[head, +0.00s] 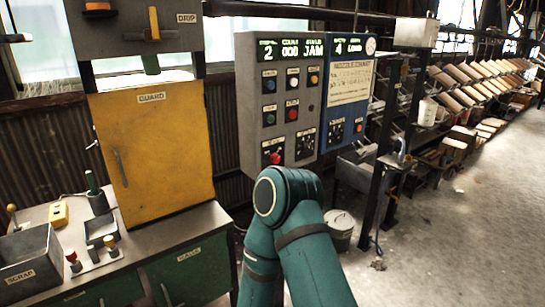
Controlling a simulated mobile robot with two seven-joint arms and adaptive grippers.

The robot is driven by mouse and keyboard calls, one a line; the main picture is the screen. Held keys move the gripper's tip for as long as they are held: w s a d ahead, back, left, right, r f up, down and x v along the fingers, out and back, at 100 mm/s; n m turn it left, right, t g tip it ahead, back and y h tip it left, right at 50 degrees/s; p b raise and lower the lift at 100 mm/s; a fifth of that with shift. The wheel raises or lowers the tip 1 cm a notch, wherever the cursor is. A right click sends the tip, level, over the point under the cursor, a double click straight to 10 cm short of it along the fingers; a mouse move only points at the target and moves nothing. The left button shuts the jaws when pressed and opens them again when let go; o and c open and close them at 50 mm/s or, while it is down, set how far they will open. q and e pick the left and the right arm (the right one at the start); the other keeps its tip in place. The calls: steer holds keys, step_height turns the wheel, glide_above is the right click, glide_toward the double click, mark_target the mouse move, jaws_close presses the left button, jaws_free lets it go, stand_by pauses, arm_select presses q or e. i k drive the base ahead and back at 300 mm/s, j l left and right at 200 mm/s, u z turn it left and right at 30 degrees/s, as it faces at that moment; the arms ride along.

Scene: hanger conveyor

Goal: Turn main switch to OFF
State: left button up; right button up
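The grey control panel (258,118) stands at the centre, with a lit green display reading "2", "000" and "JAM". It carries several coloured buttons, a red mushroom-like knob (275,158) at the lower left and a black rotary dial (305,144) at the lower right. A blue panel (348,132) adjoins it on the right, with a display showing "4", a black dial (336,131) and a small orange button (358,126). The labels are too small to read, so I cannot tell which control is the main switch. Neither of my grippers shows.
My teal arm rises in front of the panel's lower edge. A yellow cabinet door marked GUARD (153,145) stands left, above a bench with a grey SCRAP bin (28,262) and small levers. Shelves of boxes (480,85) and a bucket (340,232) are right. The right floor is mostly clear.

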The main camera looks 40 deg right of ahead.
mark_target(275, 158)
steer(key=z, duration=1.25)
